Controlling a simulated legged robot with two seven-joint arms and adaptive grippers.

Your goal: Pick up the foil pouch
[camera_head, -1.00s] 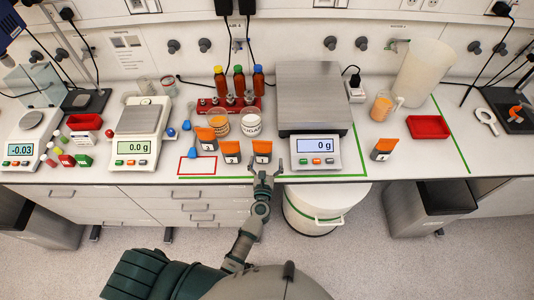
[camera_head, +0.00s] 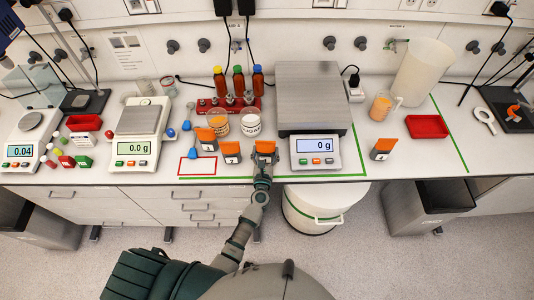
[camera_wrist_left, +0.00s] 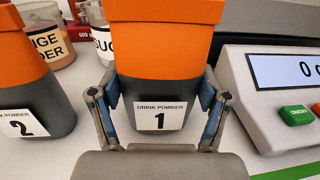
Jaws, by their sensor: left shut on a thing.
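The foil pouch, with an orange top, a grey lower part and a label reading "DRINK POWDER 1", stands upright at the front of the bench in the head view (camera_head: 265,147). It fills the middle of the left wrist view (camera_wrist_left: 165,50). My left gripper (camera_head: 264,160) is at the front of this pouch. In the left wrist view its two fingers (camera_wrist_left: 160,108) are shut on the lower part, with blue pads at both sides. The pouch seems to be still at bench level. My right gripper is not in view.
Similar pouches stand close by: one labelled 2 (camera_wrist_left: 38,100) to the left, one behind it (camera_head: 206,138), one farther right (camera_head: 382,148). A large scale (camera_head: 315,150) is right of the gripper. A white tub (camera_head: 252,122) stands behind. A red-outlined area (camera_head: 197,174) is clear.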

